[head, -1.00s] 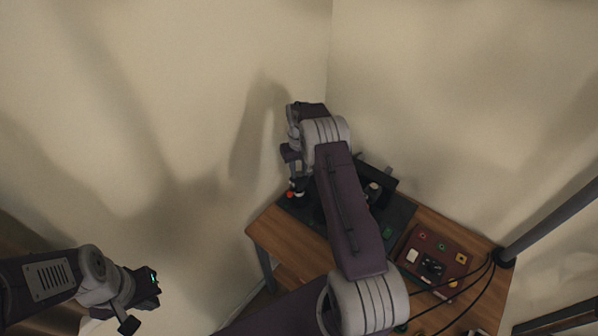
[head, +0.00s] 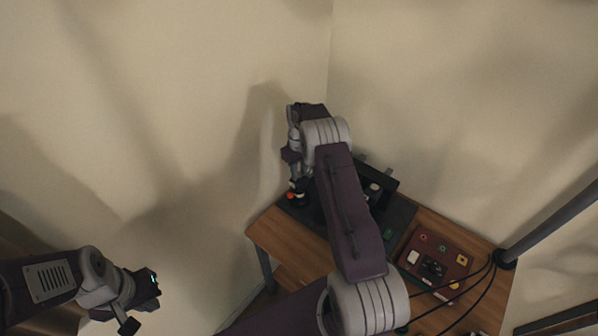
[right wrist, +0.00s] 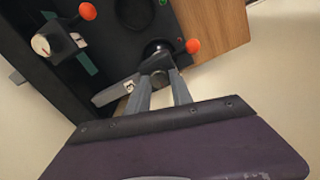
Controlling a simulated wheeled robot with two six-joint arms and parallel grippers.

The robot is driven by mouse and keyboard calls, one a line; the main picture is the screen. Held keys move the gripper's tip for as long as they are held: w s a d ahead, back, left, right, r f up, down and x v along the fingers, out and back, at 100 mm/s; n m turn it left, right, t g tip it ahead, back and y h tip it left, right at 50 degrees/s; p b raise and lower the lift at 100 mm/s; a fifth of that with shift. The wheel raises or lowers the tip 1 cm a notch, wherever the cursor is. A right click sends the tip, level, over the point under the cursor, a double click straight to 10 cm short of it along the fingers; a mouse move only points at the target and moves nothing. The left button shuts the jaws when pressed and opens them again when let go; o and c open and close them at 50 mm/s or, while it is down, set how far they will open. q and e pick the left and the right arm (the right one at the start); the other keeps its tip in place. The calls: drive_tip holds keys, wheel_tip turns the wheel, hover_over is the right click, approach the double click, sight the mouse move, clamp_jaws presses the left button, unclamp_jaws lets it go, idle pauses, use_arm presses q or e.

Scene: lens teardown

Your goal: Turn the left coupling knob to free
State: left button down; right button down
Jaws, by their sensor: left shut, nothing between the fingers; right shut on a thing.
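In the right wrist view my right gripper (right wrist: 157,74) is shut on a dark round knob (right wrist: 157,48) on the black fixture (right wrist: 112,52). I take it for the left coupling knob; its markings are hidden by the fingers. In the head view my right arm reaches over the table and hides most of the fixture (head: 402,212). The right fingertips are too small there to make out. My left gripper (head: 148,290) is shut and empty, off to the left of the table and away from the fixture.
Orange balls (right wrist: 193,46) stand close to the held knob and at the upper left. A white-faced dial (right wrist: 45,43) is at the left. In the head view a dark red tray (head: 433,258) with small parts lies on the wooden table (head: 285,238). Cables and a pole are at the right.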

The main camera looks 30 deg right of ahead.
sight(299, 174)
drive_tip(key=c, duration=1.1)
unclamp_jaws()
drive_tip(key=shift+r, duration=0.15)
wheel_tip(299, 174, up, 9)
drive_tip(key=shift+f+b, duration=0.1)
drive_tip(key=shift+b, duration=0.7)
